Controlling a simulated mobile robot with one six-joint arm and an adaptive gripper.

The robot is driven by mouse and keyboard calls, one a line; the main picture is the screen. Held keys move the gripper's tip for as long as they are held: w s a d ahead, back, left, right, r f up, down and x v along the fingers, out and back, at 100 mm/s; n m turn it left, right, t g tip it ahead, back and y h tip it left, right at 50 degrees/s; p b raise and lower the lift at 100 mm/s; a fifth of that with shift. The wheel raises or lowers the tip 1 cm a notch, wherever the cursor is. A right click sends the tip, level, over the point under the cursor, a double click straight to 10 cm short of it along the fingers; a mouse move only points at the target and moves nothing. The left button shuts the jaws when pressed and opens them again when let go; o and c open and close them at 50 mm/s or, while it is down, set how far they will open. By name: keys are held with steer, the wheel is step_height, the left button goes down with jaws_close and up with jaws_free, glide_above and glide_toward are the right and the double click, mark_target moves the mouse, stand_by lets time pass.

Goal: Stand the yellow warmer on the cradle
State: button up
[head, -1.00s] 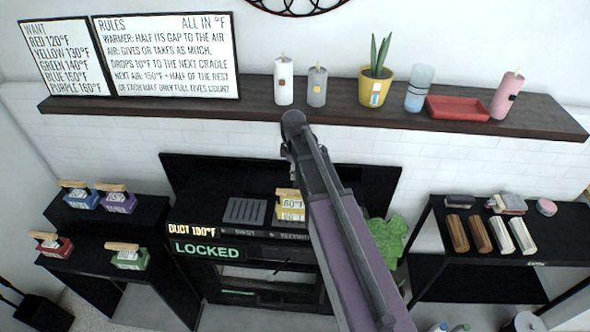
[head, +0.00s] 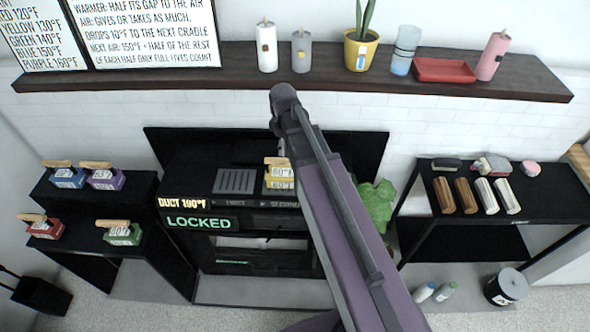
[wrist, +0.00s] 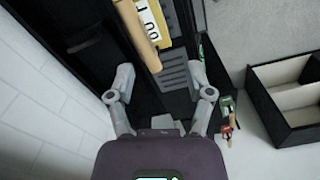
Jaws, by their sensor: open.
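The yellow warmer (head: 279,174) sits on top of the black unit in the middle, right of a bare grey slatted cradle (head: 236,181). My arm hides part of it in the head view. In the wrist view the yellow warmer (wrist: 152,14) is at the top, with its wooden handle (wrist: 136,32) along its left side. The slatted cradle (wrist: 174,82) lies below it there, partly between my fingers. My gripper (wrist: 161,80) is open and empty, apart from the warmer. My arm hides the gripper in the head view.
A sign reading LOCKED (head: 200,222) is on the unit's front. Blue, purple, red and green (head: 122,233) warmers stand on black stands at left. A shelf (head: 150,78) with candles, a plant and a red tray runs above. A table (head: 540,195) with wooden bars stands at right.

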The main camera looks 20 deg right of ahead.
steer(key=s+m, duration=1.1)
steer(key=s, duration=0.1)
steer(key=shift+d, duration=0.15)
